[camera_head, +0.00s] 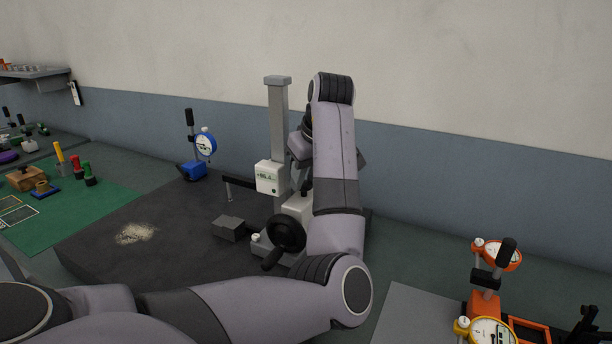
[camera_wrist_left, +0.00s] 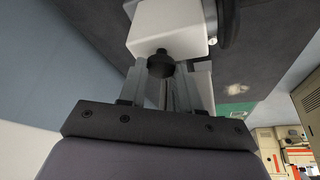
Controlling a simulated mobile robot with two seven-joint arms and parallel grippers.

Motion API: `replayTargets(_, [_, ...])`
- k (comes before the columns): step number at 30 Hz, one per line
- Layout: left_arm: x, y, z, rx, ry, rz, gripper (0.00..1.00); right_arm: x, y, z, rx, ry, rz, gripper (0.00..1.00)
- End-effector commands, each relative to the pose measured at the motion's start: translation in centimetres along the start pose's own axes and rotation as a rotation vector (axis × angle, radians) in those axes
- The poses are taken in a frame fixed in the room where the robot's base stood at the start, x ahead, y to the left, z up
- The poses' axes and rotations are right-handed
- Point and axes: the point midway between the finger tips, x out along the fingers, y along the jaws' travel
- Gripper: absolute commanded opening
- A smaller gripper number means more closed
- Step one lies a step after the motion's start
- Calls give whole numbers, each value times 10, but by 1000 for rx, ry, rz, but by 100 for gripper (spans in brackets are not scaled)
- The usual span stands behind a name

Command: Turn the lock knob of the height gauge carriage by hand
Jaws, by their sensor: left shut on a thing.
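The height gauge stands on the dark surface plate (camera_head: 190,240), with a tall grey column (camera_head: 278,120). Its white display unit (camera_head: 267,177) sits on the column, with a thin scriber arm reaching left. In the left wrist view, a black lock knob (camera_wrist_left: 160,66) sticks out of a white block of the carriage (camera_wrist_left: 168,28). My left gripper (camera_wrist_left: 168,78) has its fingers on either side of this knob and is shut on it. In the head view my left arm reaches behind the gauge's right side and hides most of the gripper. My right gripper is not in view.
A black handwheel (camera_head: 286,232) and a grey block (camera_head: 230,228) are close to the gauge. A blue dial indicator stand (camera_head: 194,168) stands behind left. Orange and yellow gauges (camera_head: 484,304) stand at the lower right. The plate's left side is mostly clear, with a pale powdery patch.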

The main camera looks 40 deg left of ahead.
Motion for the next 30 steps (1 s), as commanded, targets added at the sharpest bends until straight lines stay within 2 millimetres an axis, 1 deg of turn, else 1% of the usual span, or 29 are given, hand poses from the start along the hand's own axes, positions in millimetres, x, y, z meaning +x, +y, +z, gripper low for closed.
replayTargets(5, [-1,0,-1,-1,1,3,2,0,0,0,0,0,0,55])
replayTargets(6, [-1,0,-1,-1,1,3,46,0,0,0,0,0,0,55])
replayTargets(7, [-1,0,-1,-2,1,3,56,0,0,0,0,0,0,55])
replayTargets(8, [-1,0,0,-2,1,3,58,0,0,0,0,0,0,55])
replayTargets(30, [1,-1,0,-25,-3,-16,58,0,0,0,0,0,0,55])
